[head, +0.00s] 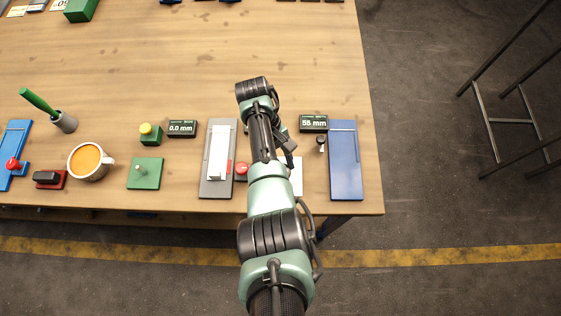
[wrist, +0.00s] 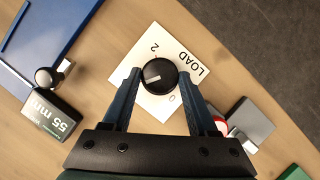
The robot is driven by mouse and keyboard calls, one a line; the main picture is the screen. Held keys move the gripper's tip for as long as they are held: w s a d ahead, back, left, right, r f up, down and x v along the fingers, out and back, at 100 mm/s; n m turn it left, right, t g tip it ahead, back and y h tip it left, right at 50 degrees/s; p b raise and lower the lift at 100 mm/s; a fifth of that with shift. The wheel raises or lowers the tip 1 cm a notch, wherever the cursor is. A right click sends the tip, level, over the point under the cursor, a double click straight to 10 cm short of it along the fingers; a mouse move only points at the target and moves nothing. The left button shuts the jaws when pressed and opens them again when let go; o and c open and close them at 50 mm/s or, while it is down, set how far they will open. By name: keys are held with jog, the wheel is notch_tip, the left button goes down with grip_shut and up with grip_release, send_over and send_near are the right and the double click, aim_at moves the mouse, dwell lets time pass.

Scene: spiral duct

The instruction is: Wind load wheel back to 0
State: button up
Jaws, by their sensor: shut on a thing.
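The load wheel (wrist: 159,70) is a round black knob with a white pointer line, on a white plate (wrist: 152,103) marked LOAD, 2 and 0. In the wrist view the pointer line lies toward the left finger, on neither the 2 nor the 0. My gripper (wrist: 161,77) is shut on the load wheel, one finger on each side. In the head view my arm hides the wheel and the fingers; only a strip of the white plate (head: 297,176) shows.
A display reading 55 mm (head: 314,123) and a blue panel (head: 345,160) lie right of the plate. A red button (head: 241,168) and a grey board with a white block (head: 217,187) lie left. A cup (head: 90,161) stands farther left. The table's right edge is near.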

jog(key=n+p, duration=0.1)
jog(key=n, duration=0.1)
jog(key=n+t+h+p, duration=0.1)
jog(key=n, duration=0.1)
jog(key=shift+s+a+r+n+t+p, duration=0.1)
jog(key=shift+a+r+n+t+p, duration=0.1)
jog(key=shift+n+t+p, duration=0.15)
jog(key=n+p, duration=0.1)
jog(key=n+t+p, duration=0.1)
jog(key=n, duration=0.1)
jog(key=n+p, duration=0.2)
jog(key=shift+s+n+t+h, duration=0.25)
jog(key=shift+t+h, duration=0.1)
jog(key=shift+h, duration=0.05)
jog(key=n+t+p, duration=0.2)
jog(key=n+p, duration=0.2)
jog(key=n, duration=0.1)
jog(key=shift+s, duration=0.15)
jog(key=shift+s+d+f+n+t+y+p, duration=0.1)
jog(key=shift+n+t+y+p, duration=0.25)
jog(key=shift+n+p, duration=0.7)
jog(key=shift+f+n+t+y+p, duration=0.1)
jog(key=shift+n+t+y+p, duration=0.3)
jog(key=shift+n, duration=0.95)
jog(key=shift+p, duration=0.3)
jog(key=o, duration=1.4)
jog(key=shift+c, duration=0.2)
